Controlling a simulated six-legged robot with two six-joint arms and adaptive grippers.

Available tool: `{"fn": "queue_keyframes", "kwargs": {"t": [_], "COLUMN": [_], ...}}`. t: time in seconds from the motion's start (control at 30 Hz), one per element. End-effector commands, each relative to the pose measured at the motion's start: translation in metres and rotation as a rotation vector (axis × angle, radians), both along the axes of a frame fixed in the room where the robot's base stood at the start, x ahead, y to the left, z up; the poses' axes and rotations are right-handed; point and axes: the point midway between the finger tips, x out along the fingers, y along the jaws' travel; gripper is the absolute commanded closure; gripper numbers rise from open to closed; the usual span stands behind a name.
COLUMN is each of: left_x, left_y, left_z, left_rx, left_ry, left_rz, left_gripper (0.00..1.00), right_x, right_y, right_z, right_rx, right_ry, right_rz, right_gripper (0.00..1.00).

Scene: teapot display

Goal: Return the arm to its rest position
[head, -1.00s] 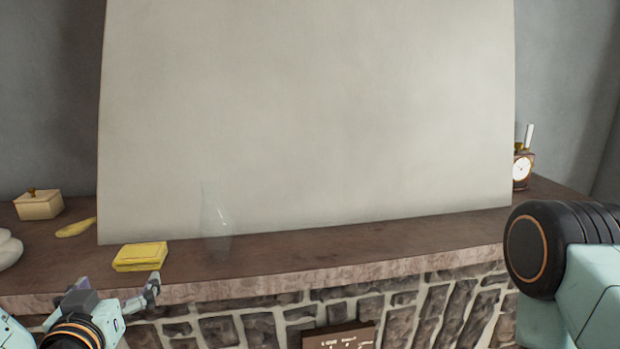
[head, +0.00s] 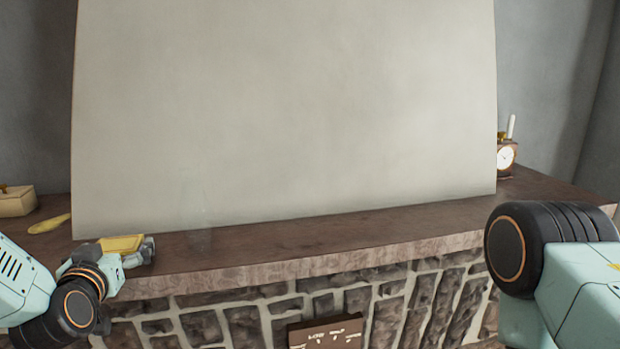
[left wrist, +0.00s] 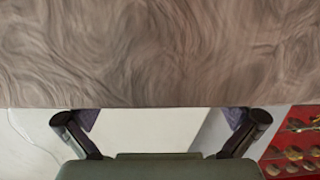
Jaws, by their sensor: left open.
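My left arm comes in from the left in the head view. Its gripper (head: 143,252) is at the front edge of the mantel shelf, in front of a yellow folded cloth-like item (head: 122,243) that it partly hides. In the left wrist view the two fingers (left wrist: 160,125) stand wide apart with nothing between them. The brown shelf surface (left wrist: 160,50) fills the upper part of that view. My right arm shows at the right of the head view, but its gripper is out of the picture.
The wooden mantel (head: 330,230) sits on a stone front (head: 400,300). A big blank panel (head: 290,110) leans at the back. A clear glass vase (head: 196,205), a cream box (head: 17,200), a yellow spoon-like item (head: 49,224) and a clock (head: 506,157) stand or lie on it.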

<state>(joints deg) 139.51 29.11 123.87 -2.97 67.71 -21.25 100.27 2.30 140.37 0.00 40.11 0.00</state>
Motion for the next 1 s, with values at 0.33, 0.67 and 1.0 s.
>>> {"fn": "queue_keyframes", "kwargs": {"t": [0.33, 0.67, 1.0], "left_x": [0.006, -0.006, -0.057], "left_y": [0.001, -0.001, -0.013], "left_z": [-0.002, 0.001, 0.009], "left_rx": [0.000, -0.002, -0.006], "left_ry": [0.000, 0.001, 0.001], "left_rz": [-0.001, 0.000, 0.002], "left_gripper": [0.00, 0.00, 0.00], "right_x": [0.000, 0.000, 0.000], "right_y": [0.000, 0.000, 0.000], "right_z": [-0.001, 0.000, 0.001], "right_rx": [0.000, 0.000, 0.000], "right_ry": [0.000, 0.000, 0.000], "right_rz": [0.000, 0.000, 0.000], "right_gripper": [0.60, 0.60, 0.60]}}
